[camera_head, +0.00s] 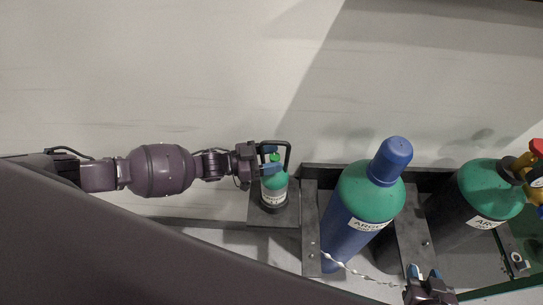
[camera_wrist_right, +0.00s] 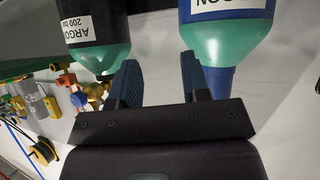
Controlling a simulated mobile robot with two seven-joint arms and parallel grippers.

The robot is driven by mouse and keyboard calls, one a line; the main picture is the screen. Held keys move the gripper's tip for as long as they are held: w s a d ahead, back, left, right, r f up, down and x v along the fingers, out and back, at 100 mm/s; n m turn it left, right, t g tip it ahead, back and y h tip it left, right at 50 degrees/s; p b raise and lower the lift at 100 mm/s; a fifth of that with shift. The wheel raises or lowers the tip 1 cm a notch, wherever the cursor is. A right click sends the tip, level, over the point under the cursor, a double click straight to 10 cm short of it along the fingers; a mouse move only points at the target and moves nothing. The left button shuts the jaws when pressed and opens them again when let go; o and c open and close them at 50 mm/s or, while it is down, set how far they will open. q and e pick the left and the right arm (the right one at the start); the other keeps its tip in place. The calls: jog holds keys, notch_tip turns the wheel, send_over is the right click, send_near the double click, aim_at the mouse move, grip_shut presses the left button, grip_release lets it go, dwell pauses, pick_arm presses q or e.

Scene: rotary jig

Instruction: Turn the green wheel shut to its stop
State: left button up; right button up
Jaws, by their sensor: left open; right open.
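A small grey bottle with a green top (camera_head: 274,184) stands upright on the left. A small green piece (camera_head: 275,157) shows above its shoulder, between or just behind the fingers of my left gripper (camera_head: 270,160). I cannot tell whether this piece is the green wheel, and no full wheel outline shows. The left gripper is open; whether its fingers touch the piece is unclear. My right gripper (camera_head: 425,272) is at the bottom right, in front of the large cylinders. It is open and empty in the right wrist view (camera_wrist_right: 158,82).
A large argon cylinder with a blue cap (camera_head: 390,160) stands mid-right. A dark argon cylinder with a green shoulder (camera_head: 490,190) and brass valve (camera_head: 517,165) stands at far right. A chain (camera_head: 350,269) hangs before the rack. The pale wall area at upper left is clear.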

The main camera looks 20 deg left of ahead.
pick_arm(q)
jog(key=shift+c, duration=1.5)
jog(key=c, duration=0.6)
jog(key=shift+w+g+b, duration=0.1)
jog(key=shift+g+b, duration=0.2)
jog(key=shift+c, duration=0.2)
jog(key=shift+f+m+g+h+b, duration=0.1)
jog(key=shift+m+g+h+b, duration=0.5)
jog(key=shift+m+g+b, duration=0.55)
jog(key=shift+m+g, duration=0.25)
jog(key=shift+g, duration=0.4)
pick_arm(e)
notch_tip(320, 180, down, 3)
jog(key=shift+w+a, duration=0.1)
